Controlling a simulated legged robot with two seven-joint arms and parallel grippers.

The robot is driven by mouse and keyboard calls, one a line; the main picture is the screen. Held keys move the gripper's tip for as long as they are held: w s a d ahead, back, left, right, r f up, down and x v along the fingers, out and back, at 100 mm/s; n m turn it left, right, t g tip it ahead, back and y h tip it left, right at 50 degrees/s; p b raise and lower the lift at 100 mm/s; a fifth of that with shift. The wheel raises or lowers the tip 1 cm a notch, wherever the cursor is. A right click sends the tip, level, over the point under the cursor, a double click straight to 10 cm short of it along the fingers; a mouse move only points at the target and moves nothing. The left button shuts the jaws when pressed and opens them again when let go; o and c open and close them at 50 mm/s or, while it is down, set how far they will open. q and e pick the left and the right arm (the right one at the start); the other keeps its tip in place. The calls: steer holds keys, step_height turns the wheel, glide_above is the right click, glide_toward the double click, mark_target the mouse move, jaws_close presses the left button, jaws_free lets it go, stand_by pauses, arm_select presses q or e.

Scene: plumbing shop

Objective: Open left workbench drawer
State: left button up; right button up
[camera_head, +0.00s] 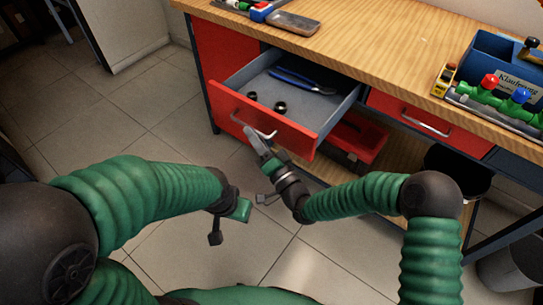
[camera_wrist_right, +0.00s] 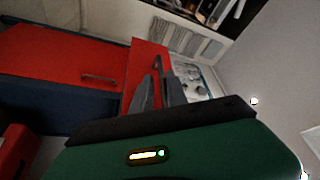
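The left workbench drawer (camera_head: 260,121) is pulled well out, with its red front and grey inside showing. Its pale bar handle (camera_head: 247,125) is on the front. My right gripper (camera_head: 256,140) is at this handle, its grey fingers overlapping it in the head view. In the right wrist view a gap shows between the fingers of my right gripper (camera_wrist_right: 159,88), with a handle (camera_wrist_right: 156,66) by the tips. Whether they touch it is unclear. My left gripper (camera_head: 240,216) is low in front of the bench, fingers apart and empty.
Blue-handled pliers (camera_head: 300,80) and small dark rings lie in the drawer. The right drawer (camera_head: 430,123) is shut. A red toolbox (camera_head: 355,140) sits beneath. Tools and a blue box (camera_head: 500,65) stand on the wooden top (camera_head: 390,50). Tiled floor is clear at left.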

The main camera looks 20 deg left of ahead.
steer(key=p+v, duration=0.1)
steer(key=v, duration=1.2)
steer(key=shift+d+p, duration=0.25)
steer(key=shift+p, duration=0.05)
steer(key=shift+f, duration=0.15)
steer(key=w+d+f+n+g+h, duration=0.1)
steer(key=d+f+n+g+h, duration=0.1)
steer(key=d+f+h, duration=0.4)
steer(key=w+d+f+n+g+h, duration=0.2)
steer(key=d+g+h, duration=0.15)
steer(key=d, duration=0.55)
steer(key=s+d+r+m+g+h, duration=0.35)
steer(key=s+d+g+h, duration=0.2)
steer(key=s+d, duration=0.9)
step_height(320, 180, up, 23)
steer(key=p, duration=2.2)
steer(key=shift+d+n+t+h, duration=0.35)
steer(key=shift+n+t+h, duration=0.05)
steer(key=shift+n, duration=0.05)
